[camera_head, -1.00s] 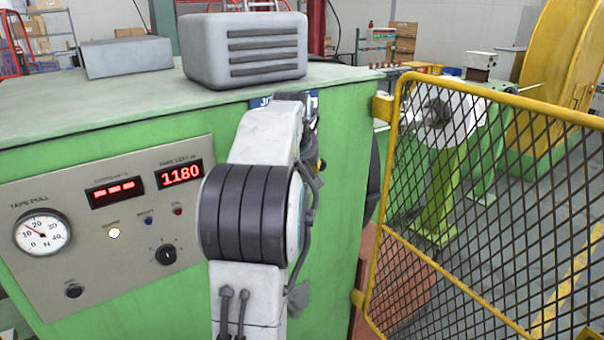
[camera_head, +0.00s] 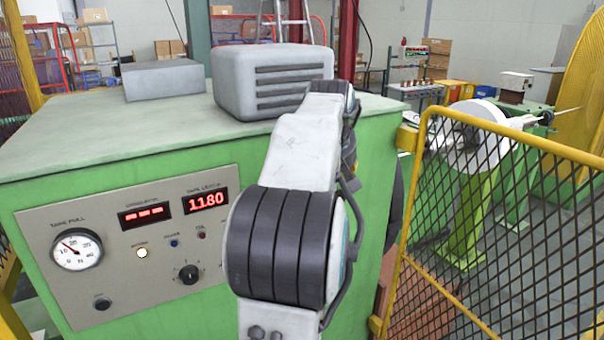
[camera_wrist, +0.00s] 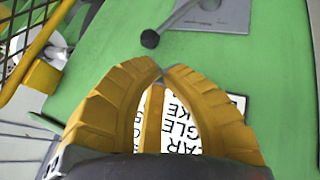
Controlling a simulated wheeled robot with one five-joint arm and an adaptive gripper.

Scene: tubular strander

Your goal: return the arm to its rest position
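My gripper (camera_wrist: 160,74) shows in the wrist view as two yellow ribbed fingers whose tips meet. Nothing shows held between the tips. It is over a green panel (camera_wrist: 260,60), with a printed white label (camera_wrist: 180,120) partly hidden behind the fingers. A lever with a black knob (camera_wrist: 150,39) on a grey plate (camera_wrist: 222,12) lies beyond the fingertips, apart from them in the picture. In the head view my arm (camera_head: 285,245) stands bent in front of the green cabinet (camera_head: 110,140); the gripper is hidden there.
The cabinet's control panel (camera_head: 110,225) has a gauge, knobs and a red display reading 1180. A grey vented box (camera_head: 230,95) and a flat grey box (camera_head: 163,79) stand on top. A yellow-framed mesh guard (camera_head: 490,240) is close on the right of my arm.

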